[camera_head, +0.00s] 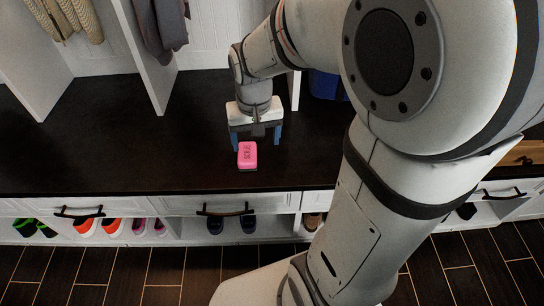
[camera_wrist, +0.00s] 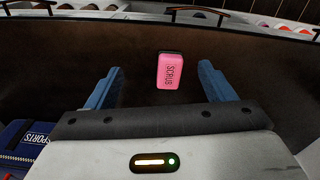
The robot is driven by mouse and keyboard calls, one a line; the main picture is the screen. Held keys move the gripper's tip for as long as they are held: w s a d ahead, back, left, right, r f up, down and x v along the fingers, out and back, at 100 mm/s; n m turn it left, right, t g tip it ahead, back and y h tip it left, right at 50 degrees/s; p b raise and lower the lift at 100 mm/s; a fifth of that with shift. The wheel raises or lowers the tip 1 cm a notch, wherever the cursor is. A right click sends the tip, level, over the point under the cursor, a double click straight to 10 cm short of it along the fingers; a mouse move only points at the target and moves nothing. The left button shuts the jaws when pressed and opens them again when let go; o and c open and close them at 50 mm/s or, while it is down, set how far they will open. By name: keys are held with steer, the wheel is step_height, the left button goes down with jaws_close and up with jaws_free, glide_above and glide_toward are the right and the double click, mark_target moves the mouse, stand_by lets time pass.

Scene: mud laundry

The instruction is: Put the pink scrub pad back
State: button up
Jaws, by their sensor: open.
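The pink scrub pad (camera_head: 247,154) lies on the dark bench top, close to its front edge. It is a small block with dark lettering, and in the wrist view the pad (camera_wrist: 171,72) shows a dark strip at one end. My gripper (camera_head: 256,140) is over the bench just behind the pad. Its two blue fingers (camera_wrist: 160,82) are spread wide and empty, and in the wrist view the pad shows between and beyond them. Nothing of the pad is held.
White upright dividers (camera_head: 150,60) and hanging clothes (camera_head: 160,25) stand behind the bench. A blue bag (camera_wrist: 27,147) marked "SPORTS" lies to one side. Drawers with dark handles (camera_head: 226,209) and a shelf of shoes are below. The bench top (camera_head: 110,130) left of the pad is clear.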

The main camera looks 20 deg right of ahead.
steer(key=s+d+r+n, duration=0.1)
steer(key=s, duration=0.8)
steer(key=shift+s+d+r+n+t, duration=0.15)
steer(key=shift+r+n+t, duration=0.1)
steer(key=shift+n+t, duration=0.05)
stand_by(0.7)
